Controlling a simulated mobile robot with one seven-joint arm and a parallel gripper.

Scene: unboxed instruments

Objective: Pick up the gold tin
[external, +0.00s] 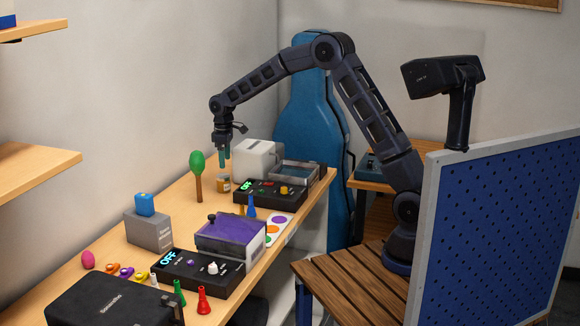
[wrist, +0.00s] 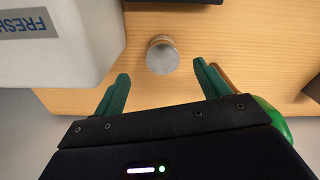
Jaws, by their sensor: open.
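The gold tin (external: 223,184) is a small round tin standing on the wooden table, just below my gripper in the external view. In the wrist view the tin (wrist: 162,55) shows from above, with a grey top and a thin gold-brown side. It stands apart from the fingers, a little beyond their tips and between their lines. My gripper (external: 224,157) points down above the tin. In the wrist view my gripper (wrist: 160,82) has its green fingers spread wide, with nothing between them.
A white box (external: 256,159) stands close beside the tin; its "FRESH" side (wrist: 45,40) fills the wrist view's upper left. A green maraca (external: 197,170) stands left of the tin. A black control box (external: 268,193) lies in front. A blue instrument case (external: 312,110) stands behind.

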